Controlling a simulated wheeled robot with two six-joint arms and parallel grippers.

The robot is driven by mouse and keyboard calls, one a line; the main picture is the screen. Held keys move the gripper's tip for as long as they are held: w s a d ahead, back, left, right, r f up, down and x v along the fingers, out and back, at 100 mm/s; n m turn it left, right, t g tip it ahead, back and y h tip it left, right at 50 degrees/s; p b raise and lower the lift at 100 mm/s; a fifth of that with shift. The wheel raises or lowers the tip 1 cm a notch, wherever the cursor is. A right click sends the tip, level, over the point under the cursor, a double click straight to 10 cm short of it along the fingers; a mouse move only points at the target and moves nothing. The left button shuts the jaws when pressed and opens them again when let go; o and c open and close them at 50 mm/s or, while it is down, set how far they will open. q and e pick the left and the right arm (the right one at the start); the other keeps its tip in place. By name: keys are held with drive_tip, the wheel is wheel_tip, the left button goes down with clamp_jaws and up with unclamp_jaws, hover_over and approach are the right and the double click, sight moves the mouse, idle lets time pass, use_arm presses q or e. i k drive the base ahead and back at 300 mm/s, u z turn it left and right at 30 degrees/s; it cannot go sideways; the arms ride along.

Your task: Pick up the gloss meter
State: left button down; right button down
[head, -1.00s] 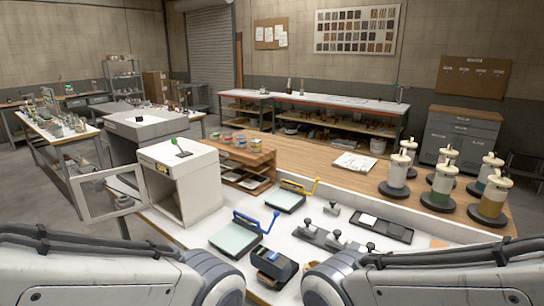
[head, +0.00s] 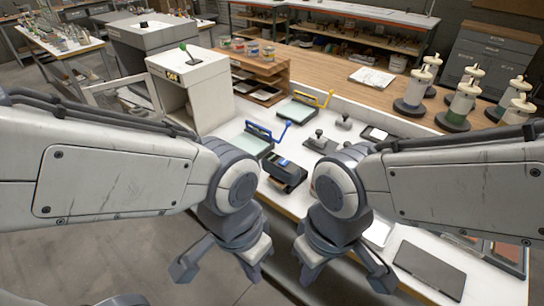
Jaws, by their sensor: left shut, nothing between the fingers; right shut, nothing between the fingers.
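The gloss meter appears to be the dark box-shaped device with a small blue display (head: 284,173). It lies on the white worktop near its front edge, between my two arms, and nothing holds it. My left gripper (head: 255,272) hangs below and in front of the device, pointing down, shut and empty. My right gripper (head: 308,278) hangs to the right of the left one, also pointing down, shut and empty. Both grippers look apart from the device.
Drawdown plates with a blue handle (head: 252,143) and a yellow handle (head: 299,111) lie behind the device. A white light booth (head: 200,92) stands at the left. Several dispensers (head: 462,103) stand at the right. A dark flat panel (head: 430,270) lies at front right.

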sight(290, 175)
drive_tip(key=u, duration=0.4)
drive_tip(key=k, duration=0.5)
drive_tip(key=u, duration=1.15)
drive_tip(key=i, duration=0.7)
drive_tip(key=z, duration=0.55)
drive_tip(key=i, duration=0.7)
drive_tip(key=z, duration=0.55)
